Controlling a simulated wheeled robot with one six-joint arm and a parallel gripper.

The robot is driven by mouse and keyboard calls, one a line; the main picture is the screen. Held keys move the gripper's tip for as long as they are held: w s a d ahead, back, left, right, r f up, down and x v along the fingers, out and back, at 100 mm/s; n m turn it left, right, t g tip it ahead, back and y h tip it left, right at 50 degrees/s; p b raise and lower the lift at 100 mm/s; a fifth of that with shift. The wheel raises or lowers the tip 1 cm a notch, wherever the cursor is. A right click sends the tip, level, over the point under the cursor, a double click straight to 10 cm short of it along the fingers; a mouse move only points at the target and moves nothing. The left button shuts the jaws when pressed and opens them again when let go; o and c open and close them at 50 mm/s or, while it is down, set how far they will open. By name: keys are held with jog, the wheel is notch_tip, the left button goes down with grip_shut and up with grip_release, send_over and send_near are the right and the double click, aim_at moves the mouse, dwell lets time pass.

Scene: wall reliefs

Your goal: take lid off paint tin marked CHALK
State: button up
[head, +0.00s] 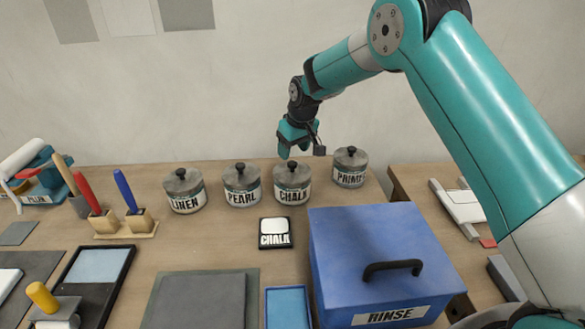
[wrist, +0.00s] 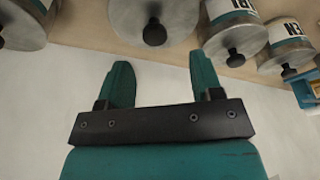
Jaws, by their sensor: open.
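The paint tin marked CHALK (head: 292,194) stands upright on the bench, third from the left in a row of tins. Its grey lid (head: 285,173) is on it and has a black knob (head: 292,166) on top. My gripper (head: 298,148) is in the air above and slightly behind this tin, apart from it. In the wrist view my gripper (wrist: 161,72) is open with nothing between its two teal fingers. A lid with a black knob (wrist: 155,32), which seems to be the CHALK tin's, shows beyond the fingertips; its label is hidden there.
LINEN (head: 185,202) and PEARL (head: 242,196) tins stand left of CHALK, PRIME (head: 350,178) right. A card reading CHALK (head: 275,241) lies in front. A blue RINSE box (head: 335,285) with a black handle stands front right. The wall is close behind the tins.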

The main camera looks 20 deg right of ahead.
aim_at(292, 163)
jog(key=shift+d+p+x, duration=0.15)
jog(key=shift+p+x, duration=0.55)
jog(key=shift+x, duration=0.9)
jog(key=shift+d+p+x, duration=0.2)
jog(key=shift+p+x, duration=0.45)
jog(key=shift+x, duration=0.9)
jog(key=shift+c, duration=0.4)
jog(key=c, duration=0.9)
